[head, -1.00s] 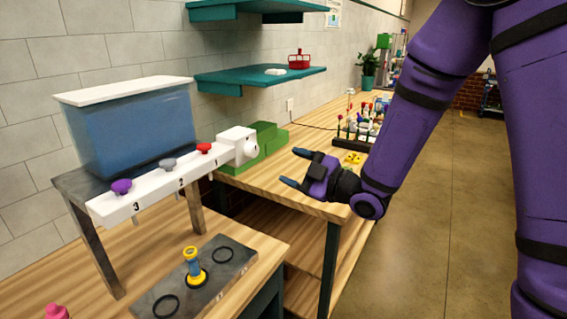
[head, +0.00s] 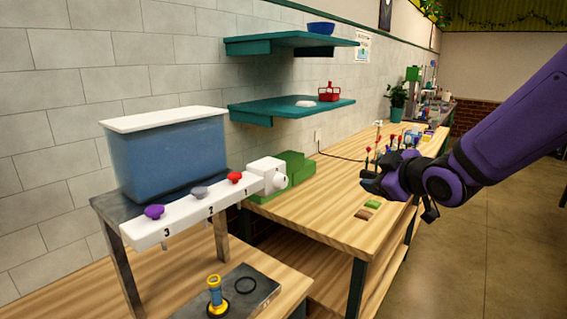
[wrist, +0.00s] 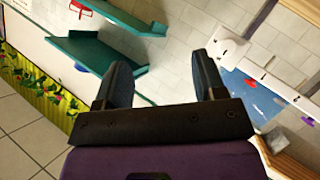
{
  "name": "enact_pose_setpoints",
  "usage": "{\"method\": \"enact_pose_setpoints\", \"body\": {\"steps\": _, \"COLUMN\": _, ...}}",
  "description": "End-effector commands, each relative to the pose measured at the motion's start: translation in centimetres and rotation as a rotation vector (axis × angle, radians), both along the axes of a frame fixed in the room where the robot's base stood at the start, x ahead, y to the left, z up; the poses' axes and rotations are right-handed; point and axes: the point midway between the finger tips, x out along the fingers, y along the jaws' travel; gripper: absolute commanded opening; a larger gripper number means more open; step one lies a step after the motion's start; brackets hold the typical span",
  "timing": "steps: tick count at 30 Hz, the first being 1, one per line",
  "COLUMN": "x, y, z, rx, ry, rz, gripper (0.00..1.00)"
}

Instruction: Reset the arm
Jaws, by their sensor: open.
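My gripper (head: 372,184) is at the right of the head view, above the wooden table and near its right edge. In the wrist view my gripper (wrist: 164,82) has its two dark blue fingers spread apart, with nothing between them. My purple arm (head: 500,140) reaches in from the right. The gripper touches nothing that I can see.
A water tank (head: 168,155) with numbered taps stands at left. A yellow and blue vial (head: 215,292) stands on a grey plate (head: 262,284). Teal shelves (head: 290,108) hang above.

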Motion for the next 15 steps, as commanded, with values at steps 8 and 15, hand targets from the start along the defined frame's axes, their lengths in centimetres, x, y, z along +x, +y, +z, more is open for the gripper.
{"method": "enact_pose_setpoints", "body": {"steps": 8, "x": -6.6, "y": -6.2, "z": 3.1, "rx": 0.08, "ry": 0.253, "rz": -0.332, "gripper": 0.64}}
{"method": "enact_pose_setpoints", "body": {"steps": 15, "x": -15.0, "y": -9.2, "z": 4.3, "rx": 0.213, "ry": 0.495, "rz": -0.58, "gripper": 0.64}}
